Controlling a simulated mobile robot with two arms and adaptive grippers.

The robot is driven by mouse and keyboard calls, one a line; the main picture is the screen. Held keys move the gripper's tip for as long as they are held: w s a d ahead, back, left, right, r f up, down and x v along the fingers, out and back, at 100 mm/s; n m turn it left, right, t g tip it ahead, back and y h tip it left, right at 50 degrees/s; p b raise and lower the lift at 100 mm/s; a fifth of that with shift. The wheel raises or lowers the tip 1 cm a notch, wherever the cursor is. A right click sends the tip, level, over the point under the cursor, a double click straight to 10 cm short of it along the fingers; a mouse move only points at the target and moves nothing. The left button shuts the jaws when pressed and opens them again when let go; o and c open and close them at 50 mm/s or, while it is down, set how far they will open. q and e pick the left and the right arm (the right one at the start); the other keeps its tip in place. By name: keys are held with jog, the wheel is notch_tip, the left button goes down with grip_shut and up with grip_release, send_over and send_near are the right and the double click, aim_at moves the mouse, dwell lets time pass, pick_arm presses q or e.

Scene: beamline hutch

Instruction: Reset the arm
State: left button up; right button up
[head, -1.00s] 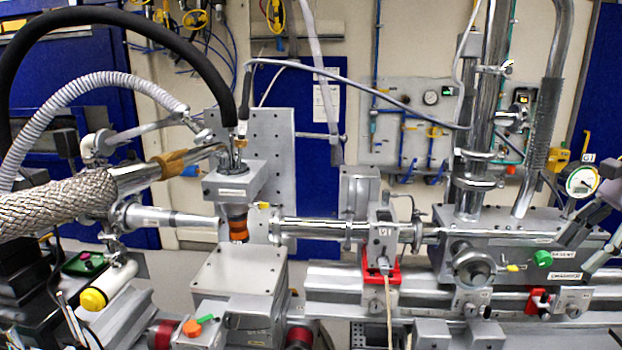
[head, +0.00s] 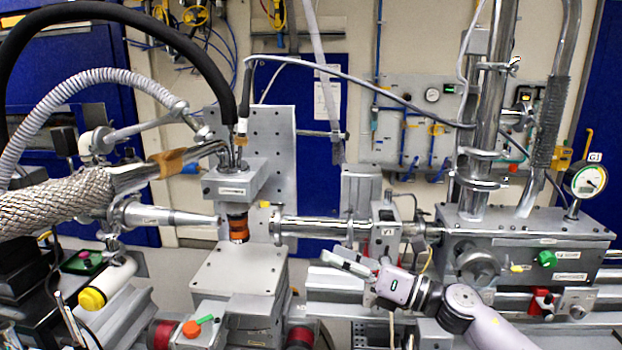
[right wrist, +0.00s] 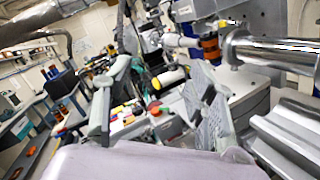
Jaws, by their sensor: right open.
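My right gripper (head: 347,262) is open and empty in the head view. Its arm reaches in from the lower right, with the fingers pointing left, in front of the rail and the small valve block (head: 384,228). In the right wrist view the two fingers of my right gripper (right wrist: 158,78) stand apart with nothing held between them. The sample stage block (head: 240,270) stands left of the gripper, with a visible gap in the head view. My left gripper is not in view.
A steel beam pipe (head: 312,229) runs behind the gripper to the grey chamber box (head: 525,240). A round gauge (head: 586,181) stands at the right. A braided hose (head: 50,205) and a black hose (head: 140,22) fill the left. A yellow-capped cylinder (head: 105,285) is lower left.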

jog(key=s+d+f+m+t+h, duration=0.25)
jog(key=d+f+m+h, duration=0.2)
jog(key=f+m, duration=0.4)
jog(key=s+d+f+m+t+h, duration=0.1)
jog(key=s+d+f+m+h, duration=0.35)
jog(key=m, duration=0.75)
jog(key=s+d+f+m+t+h, duration=0.25)
jog(key=f+m+h, duration=0.45)
jog(key=m, duration=0.4)
jog(key=s+d+f+m+g, duration=0.1)
jog(key=s+f+m+g, duration=0.25)
jog(key=s, duration=0.55)
jog(key=s+d+f+m+g+h, duration=0.1)
jog(key=s+d+f+m+g, duration=0.1)
jog(key=s+f+g, duration=0.45)
jog(key=s+d+f+m+g, duration=0.1)
jog(key=s+f+m, duration=0.15)
jog(key=s, duration=0.85)
notch_tip(320, 180, down, 29)
jog(key=s+g+b, duration=0.1)
jog(key=g+b, duration=0.1)
jog(key=b, duration=0.2)
jog(key=s+d+f+g+b, duration=0.1)
jog(key=s+d+f+b, duration=0.1)
jog(key=s+f, duration=1.5)
notch_tip(320, 180, down, 3)
jog(key=shift+s+d+f+b, duration=0.2)
jog(key=shift+d+b, duration=0.2)
jog(key=shift+b, duration=0.25)
